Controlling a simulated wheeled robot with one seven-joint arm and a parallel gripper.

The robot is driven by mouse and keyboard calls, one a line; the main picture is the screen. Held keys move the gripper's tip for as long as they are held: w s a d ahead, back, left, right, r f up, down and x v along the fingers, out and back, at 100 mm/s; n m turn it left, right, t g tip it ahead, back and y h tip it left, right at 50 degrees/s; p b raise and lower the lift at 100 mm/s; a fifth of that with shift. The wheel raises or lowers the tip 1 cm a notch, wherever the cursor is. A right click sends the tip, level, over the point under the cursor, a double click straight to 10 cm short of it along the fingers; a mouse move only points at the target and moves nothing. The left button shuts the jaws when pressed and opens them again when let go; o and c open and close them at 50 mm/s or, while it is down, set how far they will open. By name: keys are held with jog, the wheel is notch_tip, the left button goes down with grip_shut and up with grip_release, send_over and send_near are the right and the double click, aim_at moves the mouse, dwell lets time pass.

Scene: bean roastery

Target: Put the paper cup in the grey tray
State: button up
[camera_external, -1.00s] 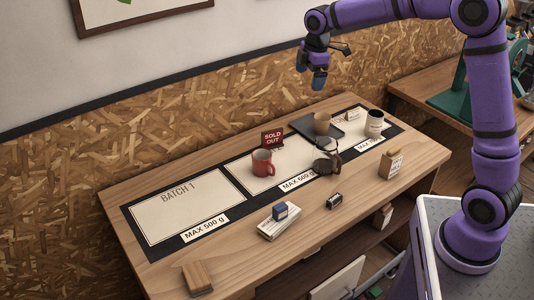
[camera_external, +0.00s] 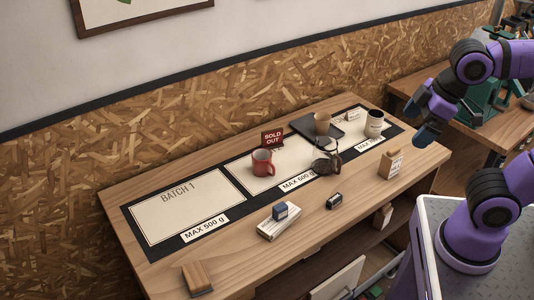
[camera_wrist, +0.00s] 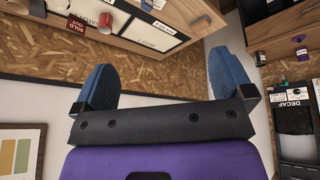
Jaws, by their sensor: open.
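A tan cup (camera_external: 322,123), which looks like the paper cup, stands upright on the dark grey tray (camera_external: 301,127) at the back right of the table. The tray's flat edge shows around the cup. A white cup-like container (camera_external: 374,124) with dark marking stands to the right, off the tray. My gripper (camera_external: 427,134) is open and empty, beyond the table's right end and well apart from the cup. In the wrist view both blue fingers (camera_wrist: 166,78) are spread wide with nothing between them.
A red mug (camera_external: 262,163), a glass pot (camera_external: 326,160) and a red sold-out sign (camera_external: 272,138) stand near the tray. A tan box (camera_external: 391,164) stands at the right front. The left batch mat (camera_external: 187,207) is clear.

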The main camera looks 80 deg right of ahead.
jog(key=shift+m+y, duration=0.3)
jog(key=shift+m, duration=0.1)
jog(key=s, duration=0.1)
jog(key=s+a+f, duration=0.1)
jog(key=s, duration=0.1)
jog(key=s+f, duration=0.1)
jog(key=shift+s+a+f, duration=0.1)
jog(key=shift+s+a, duration=0.1)
jog(key=shift+a, duration=0.1)
